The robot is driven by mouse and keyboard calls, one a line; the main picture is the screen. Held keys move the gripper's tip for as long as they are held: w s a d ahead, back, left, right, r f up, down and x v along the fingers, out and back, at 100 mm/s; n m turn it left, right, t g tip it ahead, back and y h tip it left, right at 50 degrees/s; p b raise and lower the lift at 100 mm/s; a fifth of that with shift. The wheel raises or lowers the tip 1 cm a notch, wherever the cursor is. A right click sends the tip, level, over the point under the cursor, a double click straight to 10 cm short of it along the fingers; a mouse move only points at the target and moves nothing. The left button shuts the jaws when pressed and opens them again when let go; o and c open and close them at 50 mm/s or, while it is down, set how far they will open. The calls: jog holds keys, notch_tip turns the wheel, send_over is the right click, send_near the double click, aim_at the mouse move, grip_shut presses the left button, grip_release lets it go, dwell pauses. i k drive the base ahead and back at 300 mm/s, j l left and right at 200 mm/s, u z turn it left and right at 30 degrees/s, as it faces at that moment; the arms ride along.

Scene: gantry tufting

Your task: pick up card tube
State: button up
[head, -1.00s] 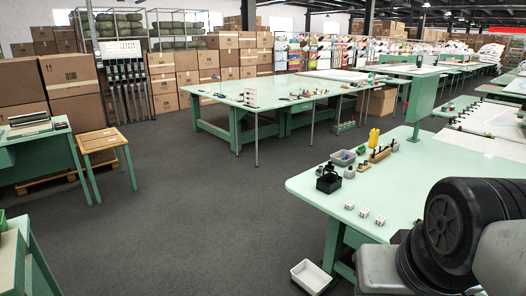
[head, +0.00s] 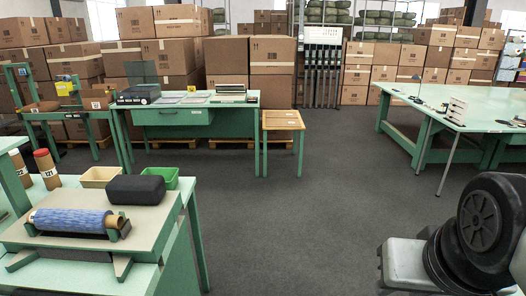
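A blue fabric roll (head: 70,220) lies on a brown tube core (head: 115,221) in a dark cradle on the near left bench. I cannot tell which of these tubes the task means. My arm's dark round joint and grey link show at the lower right, over the floor and far from the tubes. My gripper is not in view.
A black case (head: 136,189), a tan bin (head: 98,177) and a green bin (head: 161,177) sit on the near left bench (head: 150,232). A wooden-topped stool (head: 283,120) stands beside a green desk (head: 185,118). The grey floor (head: 290,225) in the middle is clear.

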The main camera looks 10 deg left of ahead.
aim_at(74, 220)
jog(key=i+u, duration=0.35)
jog(key=i, duration=0.35)
jog(key=i+l+u, duration=0.15)
jog(key=i+u, duration=0.25)
jog(key=i, duration=0.35)
jog(key=i+u, duration=0.15)
jog(key=u, duration=0.25)
jog(key=i+u, duration=0.15)
jog(key=u, duration=0.25)
jog(key=i+l+u, duration=0.15)
jog(key=u, duration=0.25)
jog(key=i+l+u, duration=0.1)
jog(key=u, duration=0.3)
jog(key=i+u, duration=0.2)
jog(key=u, duration=0.15)
jog(key=i+u, duration=0.15)
jog(key=u, duration=0.15)
jog(key=i+l+u, duration=0.15)
jog(key=u, duration=0.2)
